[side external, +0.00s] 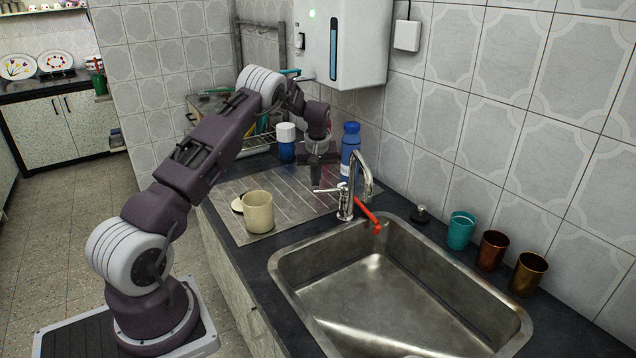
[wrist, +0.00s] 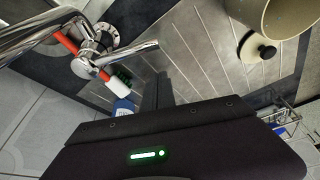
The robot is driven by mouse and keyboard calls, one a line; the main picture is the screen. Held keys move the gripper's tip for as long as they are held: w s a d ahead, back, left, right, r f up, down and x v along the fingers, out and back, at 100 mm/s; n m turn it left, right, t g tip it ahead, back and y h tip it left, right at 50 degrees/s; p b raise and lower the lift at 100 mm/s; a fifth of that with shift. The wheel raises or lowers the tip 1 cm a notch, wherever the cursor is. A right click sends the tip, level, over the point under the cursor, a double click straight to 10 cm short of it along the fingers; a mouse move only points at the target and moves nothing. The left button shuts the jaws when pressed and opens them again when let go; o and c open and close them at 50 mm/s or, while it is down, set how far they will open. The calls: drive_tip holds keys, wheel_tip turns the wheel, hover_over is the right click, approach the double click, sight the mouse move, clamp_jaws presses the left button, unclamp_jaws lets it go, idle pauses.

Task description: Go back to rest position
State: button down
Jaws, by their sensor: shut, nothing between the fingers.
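The wrist view shows my gripper's dark body across the bottom. A teal tumbler (side external: 461,230), a copper-brown tumbler (side external: 492,250) and a bronze tumbler (side external: 528,273) stand in a row on the counter right of the sink, far from my gripper.
A beige pot (side external: 257,212) stands on the drainboard beside a dark-knobbed lid (wrist: 258,48). The tap (side external: 352,190) and a red-handled brush (side external: 368,214) are close to my gripper. A blue bottle (side external: 350,150) and a white-capped bottle (side external: 286,143) stand behind. The sink (side external: 400,290) is empty.

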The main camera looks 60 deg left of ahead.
drive_tip(key=d+f+v, duration=0.1)
drive_tip(key=d+v, duration=0.2)
drive_tip(key=v, duration=1.3)
drive_tip(key=s+d+r+m+t+h, duration=0.15)
drive_tip(key=s+d+r+m, duration=0.3)
drive_tip(key=d+r, duration=0.65)
drive_tip(key=s+d+r+m+t+h, duration=0.1)
drive_tip(key=s+d+r+m+t, duration=0.15)
drive_tip(key=s+d, duration=0.9)
drive_tip(key=s+d+f+m, duration=0.2)
drive_tip(key=s+d+m, duration=0.1)
drive_tip(key=s, duration=0.5)
drive_tip(key=s+d+f+m, duration=0.2)
drive_tip(key=s+d, duration=0.3)
drive_tip(key=s, duration=0.3)
drive_tip(key=shift+s+m+h, duration=0.15)
drive_tip(key=shift+m+h, duration=0.2)
drive_tip(key=shift+m, duration=0.15)
